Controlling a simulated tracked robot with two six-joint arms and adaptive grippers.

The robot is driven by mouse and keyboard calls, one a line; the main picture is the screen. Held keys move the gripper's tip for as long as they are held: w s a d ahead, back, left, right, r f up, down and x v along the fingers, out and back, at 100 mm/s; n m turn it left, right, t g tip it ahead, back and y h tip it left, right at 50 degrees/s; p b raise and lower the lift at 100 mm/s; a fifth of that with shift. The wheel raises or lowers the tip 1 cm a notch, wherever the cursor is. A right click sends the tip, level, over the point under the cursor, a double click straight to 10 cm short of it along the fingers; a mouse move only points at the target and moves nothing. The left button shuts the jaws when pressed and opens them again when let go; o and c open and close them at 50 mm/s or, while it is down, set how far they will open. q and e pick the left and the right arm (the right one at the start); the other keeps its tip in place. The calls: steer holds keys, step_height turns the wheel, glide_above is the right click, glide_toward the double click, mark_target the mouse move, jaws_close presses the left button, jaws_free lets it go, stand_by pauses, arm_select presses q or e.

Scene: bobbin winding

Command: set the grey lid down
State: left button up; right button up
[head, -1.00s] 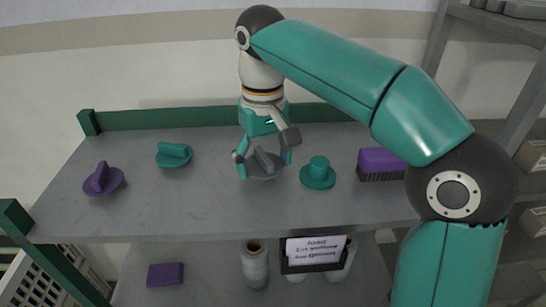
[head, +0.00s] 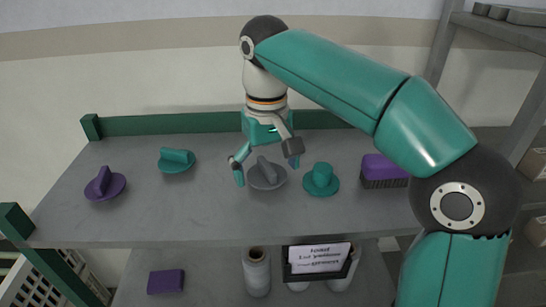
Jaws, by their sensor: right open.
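The grey lid (head: 267,175) rests on the grey shelf top (head: 200,215), its bar handle pointing up. My right gripper (head: 266,172) is open over it, one finger to the left of the lid and one to the right, both apart from the handle. My left gripper is not in view.
A teal lid (head: 175,161) and a purple lid (head: 105,185) lie to the left. A teal knobbed piece (head: 321,180) stands close on the right, then a purple brush (head: 382,169). A green rail (head: 170,125) runs along the back. The front of the shelf top is clear.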

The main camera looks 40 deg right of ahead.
mark_target(266, 165)
step_height(266, 165, up, 6)
steer(key=shift+w+f, duration=0.1)
steer(key=shift+f, duration=0.05)
steer(key=shift+r, duration=0.6)
